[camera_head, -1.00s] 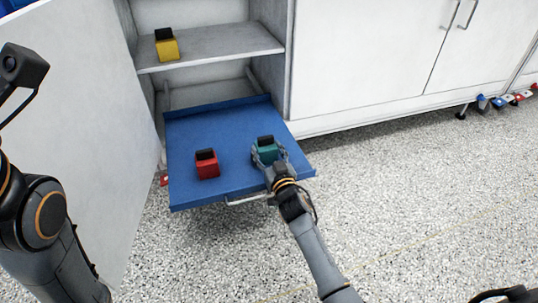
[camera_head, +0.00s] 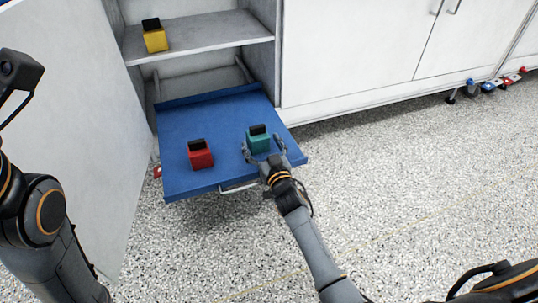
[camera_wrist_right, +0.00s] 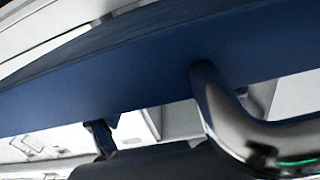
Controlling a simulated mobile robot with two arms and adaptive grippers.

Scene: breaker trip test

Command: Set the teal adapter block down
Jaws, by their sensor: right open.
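The teal adapter block (camera_head: 259,143), with a black top, stands upright on the blue pull-out tray (camera_head: 215,122), right of its middle. My right gripper (camera_head: 263,150) is open at the tray's front edge, its fingers spread to either side of the block. I cannot tell whether a finger touches it. The right wrist view shows the tray's dark blue edge (camera_wrist_right: 130,85) and no block. In the head view my left arm is at the left edge; its gripper is not in view.
A red block (camera_head: 200,156) with a black top stands on the tray left of the teal one. A yellow block (camera_head: 155,39) sits on the shelf (camera_head: 205,38) above. A metal handle (camera_head: 238,187) runs along the tray's front. An open white door (camera_head: 75,120) stands at left.

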